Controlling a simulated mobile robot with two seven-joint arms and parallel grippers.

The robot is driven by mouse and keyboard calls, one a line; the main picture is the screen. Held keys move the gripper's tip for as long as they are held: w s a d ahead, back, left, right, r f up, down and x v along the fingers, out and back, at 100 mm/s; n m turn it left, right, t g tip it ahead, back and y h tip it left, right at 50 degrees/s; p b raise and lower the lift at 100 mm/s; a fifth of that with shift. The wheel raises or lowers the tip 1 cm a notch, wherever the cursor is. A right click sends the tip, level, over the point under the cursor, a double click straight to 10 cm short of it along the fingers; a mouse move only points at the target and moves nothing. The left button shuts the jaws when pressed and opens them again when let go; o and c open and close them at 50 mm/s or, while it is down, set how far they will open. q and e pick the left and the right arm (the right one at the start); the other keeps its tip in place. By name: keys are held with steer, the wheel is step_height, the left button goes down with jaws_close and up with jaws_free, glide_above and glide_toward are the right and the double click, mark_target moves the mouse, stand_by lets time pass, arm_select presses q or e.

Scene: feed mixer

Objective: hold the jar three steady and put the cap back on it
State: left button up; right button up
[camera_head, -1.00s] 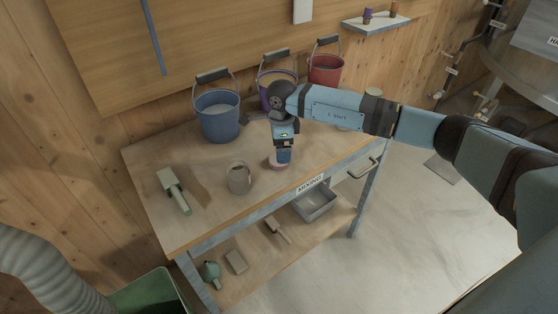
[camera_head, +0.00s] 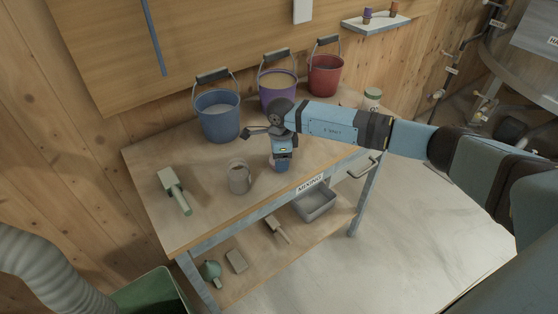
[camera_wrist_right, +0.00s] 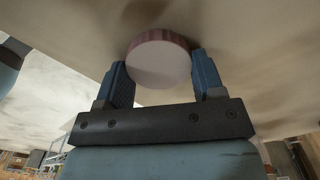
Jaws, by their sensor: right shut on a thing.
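An open, clear jar (camera_head: 239,179) stands upright on the bench, left of my right gripper. I cannot read a number on it. My right gripper (camera_head: 281,167) points down over the bench, apart from the jar. In the right wrist view, a round cap (camera_wrist_right: 159,62) with a pinkish-brown rim and pale face sits between the fingertips of my right gripper (camera_wrist_right: 164,78), which is shut on it. In the head view my gripper mostly hides the cap. Whether the cap touches the bench is unclear. My left gripper is not seen.
Blue (camera_head: 218,117), purple (camera_head: 279,93) and red (camera_head: 326,76) buckets stand along the back. A green-topped jar (camera_head: 372,98) stands at the right. A dark pronged shape (camera_head: 258,131) beside my wrist is unclear.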

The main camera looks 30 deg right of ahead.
steer(key=shift+r, duration=0.1)
arm_select(q)
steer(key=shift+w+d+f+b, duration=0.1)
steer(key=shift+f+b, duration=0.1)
steer(key=shift+b, duration=0.15)
arm_select(e)
step_height(320, 180, up, 20)
steer(key=shift+f, duration=0.1)
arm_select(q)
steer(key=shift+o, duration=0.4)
